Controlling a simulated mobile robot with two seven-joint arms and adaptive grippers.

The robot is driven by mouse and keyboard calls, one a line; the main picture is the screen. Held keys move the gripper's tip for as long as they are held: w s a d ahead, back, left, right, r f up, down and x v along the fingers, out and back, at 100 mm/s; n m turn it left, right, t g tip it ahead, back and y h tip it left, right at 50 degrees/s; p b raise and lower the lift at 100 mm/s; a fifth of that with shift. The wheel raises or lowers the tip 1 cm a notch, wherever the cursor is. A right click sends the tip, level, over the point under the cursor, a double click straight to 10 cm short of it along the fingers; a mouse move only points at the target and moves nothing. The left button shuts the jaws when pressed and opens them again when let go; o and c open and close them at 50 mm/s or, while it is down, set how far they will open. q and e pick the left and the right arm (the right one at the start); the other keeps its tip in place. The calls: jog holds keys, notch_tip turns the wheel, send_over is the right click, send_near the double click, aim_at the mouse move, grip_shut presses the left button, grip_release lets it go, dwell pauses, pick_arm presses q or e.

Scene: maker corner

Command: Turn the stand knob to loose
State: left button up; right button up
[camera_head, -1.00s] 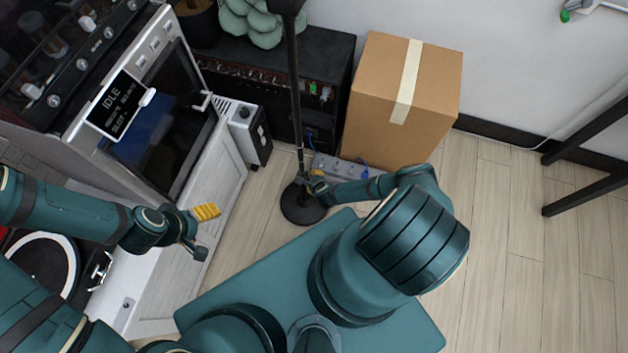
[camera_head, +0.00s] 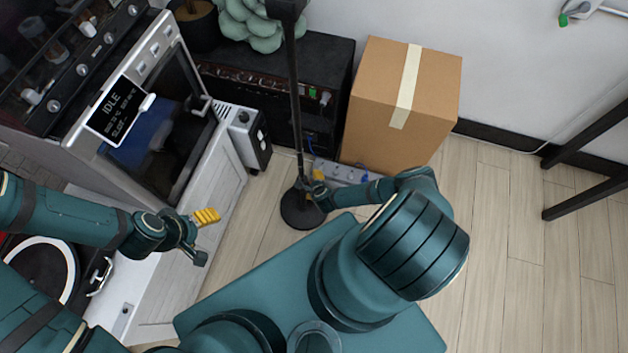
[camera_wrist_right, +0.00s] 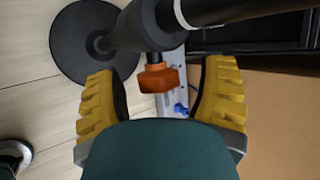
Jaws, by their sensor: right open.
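The stand is a black pole on a round base (camera_head: 300,212), upright on the floor in the head view. Its orange knob (camera_wrist_right: 158,78) sticks out of the black collar on the pole in the right wrist view. My right gripper (camera_wrist_right: 162,72) is open, with one yellow finger on each side of the knob and gaps between. In the head view the right gripper (camera_head: 318,190) is small beside the lower pole, and the knob cannot be made out there. My left gripper (camera_head: 206,236) is open and empty, in front of the white cabinet.
A cardboard box (camera_head: 395,105) stands right of the pole, with a grey power strip (camera_head: 345,172) in front. A black amplifier (camera_head: 265,95) is behind the pole. An oven-like machine (camera_head: 160,120) on a white cabinet is at left.

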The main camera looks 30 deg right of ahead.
notch_tip(320, 180, up, 10)
jog(key=shift+f, duration=0.15)
dwell(0.3)
dwell(0.5)
jog(key=a+r+n+g+y, duration=0.2)
jog(key=a+r+n+y, duration=0.4)
jog(key=a+r+n, duration=0.65)
jog(key=s+a+r+n+g, duration=0.2)
jog(key=s+r+n, duration=0.2)
jog(key=r+n, duration=0.2)
jog(key=s+a+r+n+g, duration=0.2)
jog(key=s+r+n, duration=0.3)
jog(key=r, duration=0.4)
jog(key=shift+a+r+n, duration=0.4)
jog(key=shift+a+n, duration=0.15)
jog(key=shift+n, duration=0.1)
